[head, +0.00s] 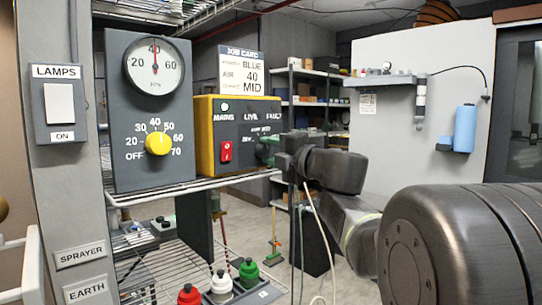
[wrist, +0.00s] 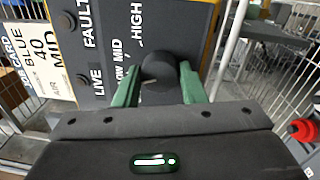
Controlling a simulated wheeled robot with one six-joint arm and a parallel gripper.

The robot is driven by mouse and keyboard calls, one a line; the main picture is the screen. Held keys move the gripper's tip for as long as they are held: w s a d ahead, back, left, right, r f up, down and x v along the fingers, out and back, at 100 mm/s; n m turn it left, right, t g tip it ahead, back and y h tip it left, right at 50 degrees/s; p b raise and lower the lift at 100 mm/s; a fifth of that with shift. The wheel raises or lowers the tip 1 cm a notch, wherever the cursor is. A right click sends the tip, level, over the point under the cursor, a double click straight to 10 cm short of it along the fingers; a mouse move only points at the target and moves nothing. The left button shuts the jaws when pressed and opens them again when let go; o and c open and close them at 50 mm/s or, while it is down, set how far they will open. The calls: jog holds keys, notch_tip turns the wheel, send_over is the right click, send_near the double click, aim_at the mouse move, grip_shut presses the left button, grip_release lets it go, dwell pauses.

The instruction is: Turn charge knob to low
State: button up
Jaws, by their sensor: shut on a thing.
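The charge knob (wrist: 160,66) is a dark round knob on the yellow-edged control box (head: 205,150). LOW, MID and HIGH are printed beside it in the wrist view, with LOW partly cut off by my finger. My gripper (wrist: 158,82) has green fingers, one on each side of the knob, and is shut on it. In the head view my gripper (head: 266,151) reaches the right side of the box face and hides most of the knob. I cannot tell which setting the knob points to.
A red rocker switch (head: 226,151) sits on the same box face, under MAINS. A job card (head: 241,70) reading BLUE, 40, MID stands above the box. A gauge panel with a yellow knob (head: 158,143) is to the left. Coloured bottles (head: 221,283) stand on the rack below.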

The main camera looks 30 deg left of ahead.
jog(key=shift+f, duration=0.1)
dwell(0.5)
jog(key=o, duration=1)
jog(key=v, duration=1.3)
jog(key=shift+d+b, duration=0.35)
jog(key=shift+b, duration=0.1)
jog(key=shift+s, duration=0.1)
jog(key=p+x, duration=0.1)
jog(key=x, duration=1.2)
jog(key=shift+a, duration=0.4)
jog(key=shift+d, duration=0.1)
